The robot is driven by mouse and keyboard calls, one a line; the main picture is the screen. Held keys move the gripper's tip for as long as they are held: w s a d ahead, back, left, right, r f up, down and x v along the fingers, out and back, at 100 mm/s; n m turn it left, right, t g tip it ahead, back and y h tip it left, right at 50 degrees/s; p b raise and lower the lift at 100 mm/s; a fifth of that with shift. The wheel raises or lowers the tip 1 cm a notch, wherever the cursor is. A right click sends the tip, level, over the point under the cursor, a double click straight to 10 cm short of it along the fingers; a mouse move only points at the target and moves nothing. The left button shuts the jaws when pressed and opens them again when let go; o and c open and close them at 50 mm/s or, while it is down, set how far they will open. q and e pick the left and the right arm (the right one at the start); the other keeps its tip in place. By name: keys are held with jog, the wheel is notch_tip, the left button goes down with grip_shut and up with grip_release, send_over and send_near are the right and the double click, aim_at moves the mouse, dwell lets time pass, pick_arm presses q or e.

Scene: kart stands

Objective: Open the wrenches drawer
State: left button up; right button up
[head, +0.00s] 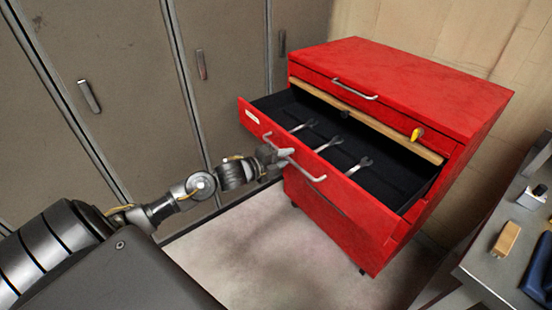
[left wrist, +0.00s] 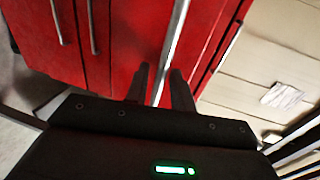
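The wrenches drawer (head: 330,185) is the upper, deep drawer of a red cabinet. It stands pulled well out, with several wrenches lying on its dark floor. A small label (head: 252,117) is at the left of its front, too small to read. Its bar handle (head: 308,174) runs along the front. My left gripper (head: 284,156) is at the left part of this handle. In the left wrist view its two fingers (left wrist: 160,80) stand apart on either side of the bar (left wrist: 172,48), with slight gaps showing. My right gripper is not in view.
Grey lockers (head: 120,60) stand behind at left. A workbench (head: 490,265) is at right. The floor (head: 290,250) before the cabinet is clear.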

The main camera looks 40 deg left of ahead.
pick_arm(q)
jog(key=b+v, duration=0.1)
jog(key=v, duration=0.9)
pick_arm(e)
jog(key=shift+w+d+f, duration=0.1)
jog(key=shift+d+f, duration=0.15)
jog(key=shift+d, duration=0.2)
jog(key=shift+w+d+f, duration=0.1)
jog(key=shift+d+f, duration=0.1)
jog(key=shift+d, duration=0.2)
pick_arm(q)
jog(key=shift+s+r, duration=0.1)
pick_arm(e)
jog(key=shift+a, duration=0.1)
